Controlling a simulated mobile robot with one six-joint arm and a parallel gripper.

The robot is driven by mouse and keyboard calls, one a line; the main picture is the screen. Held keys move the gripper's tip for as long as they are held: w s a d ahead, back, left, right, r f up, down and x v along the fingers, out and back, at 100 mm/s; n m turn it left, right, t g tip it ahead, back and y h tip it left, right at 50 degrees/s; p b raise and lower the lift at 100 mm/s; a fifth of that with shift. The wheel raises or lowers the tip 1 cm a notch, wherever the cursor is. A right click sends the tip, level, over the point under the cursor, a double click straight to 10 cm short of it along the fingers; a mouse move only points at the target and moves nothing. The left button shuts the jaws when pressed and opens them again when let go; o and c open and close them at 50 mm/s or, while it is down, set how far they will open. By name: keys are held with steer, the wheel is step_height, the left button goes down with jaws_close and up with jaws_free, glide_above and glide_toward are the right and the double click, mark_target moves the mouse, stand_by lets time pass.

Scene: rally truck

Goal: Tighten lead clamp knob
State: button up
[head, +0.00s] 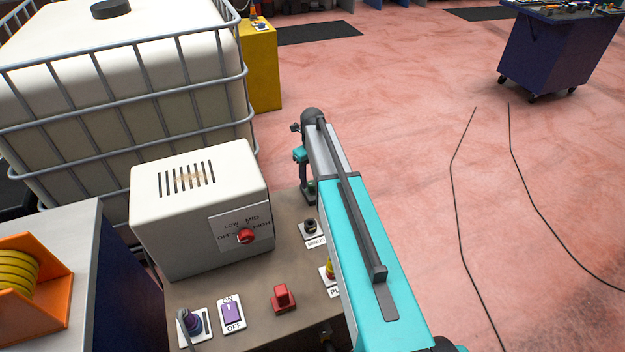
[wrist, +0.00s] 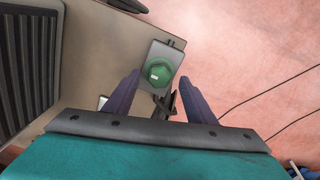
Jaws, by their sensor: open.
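A green knob (wrist: 158,73) with a small white mark sits on a light metal plate at the edge of a brown panel in the wrist view. My gripper (wrist: 159,82) is open, its two dark fingers pointing at the knob from either side. The knob shows between the fingertips; I cannot tell whether they reach down around it. A dark clip-like part lies just below the knob, between the fingers. In the head view, my gripper (head: 309,190) is beyond the panel's far right corner, with a small bit of green (head: 312,184) at its tip. My arm hides part of the panel.
The brown panel (head: 255,268) carries a white box with a red dial (head: 246,236), a red knob (head: 284,297), a purple ON/OFF switch (head: 232,313) and a black MINUS terminal (head: 310,226). A caged white tank (head: 110,80) stands behind. Open floor lies right.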

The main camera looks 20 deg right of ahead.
mark_target(313, 182)
step_height(313, 182, up, 13)
steer(key=b, duration=0.1)
steer(key=shift+f, duration=0.2)
stand_by(0.4)
stand_by(0.5)
